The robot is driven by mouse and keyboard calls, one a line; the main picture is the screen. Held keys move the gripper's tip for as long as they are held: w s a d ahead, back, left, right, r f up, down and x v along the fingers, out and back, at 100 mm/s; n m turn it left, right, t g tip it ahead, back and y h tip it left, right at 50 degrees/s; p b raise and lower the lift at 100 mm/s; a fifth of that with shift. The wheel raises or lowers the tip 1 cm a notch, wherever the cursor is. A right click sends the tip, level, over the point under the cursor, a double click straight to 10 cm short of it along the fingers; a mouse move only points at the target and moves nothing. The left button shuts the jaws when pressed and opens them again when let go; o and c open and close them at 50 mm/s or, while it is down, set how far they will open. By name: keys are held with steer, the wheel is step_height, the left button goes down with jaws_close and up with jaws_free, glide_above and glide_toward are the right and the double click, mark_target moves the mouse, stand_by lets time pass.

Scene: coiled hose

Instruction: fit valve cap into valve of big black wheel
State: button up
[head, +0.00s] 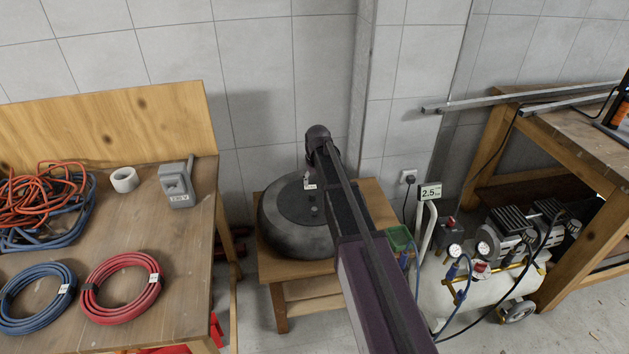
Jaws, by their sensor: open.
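The big black wheel (283,240) lies flat on a low wooden table. Its paler hub disc (290,203) faces up, and a small white tag (310,186) and small dark bumps show near its right side. I cannot tell which of these is the valve. My arm reaches from the bottom right over the right side of the wheel and hides part of it. I cannot make out my gripper's fingers; the arm's end hides that area. I cannot make out the valve cap.
The low wooden table (376,205) has a green bin (399,238) at its right edge. A workbench (185,245) with hoses stands left. A compressor (480,285) and a white post with a "2.5" sign (429,192) stand right. A tiled wall is close behind.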

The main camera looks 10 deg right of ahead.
step_height(320, 180, up, 17)
steer(key=m+p, duration=0.1)
steer(key=p, duration=1.5)
steer(key=shift+w+d, duration=0.1)
stand_by(0.6)
steer(key=s+g, duration=0.1)
steer(key=s, duration=2.8)
steer(key=shift+a+g, duration=0.2)
steer(key=shift+g, duration=0.2)
steer(key=shift+c, duration=0.8)
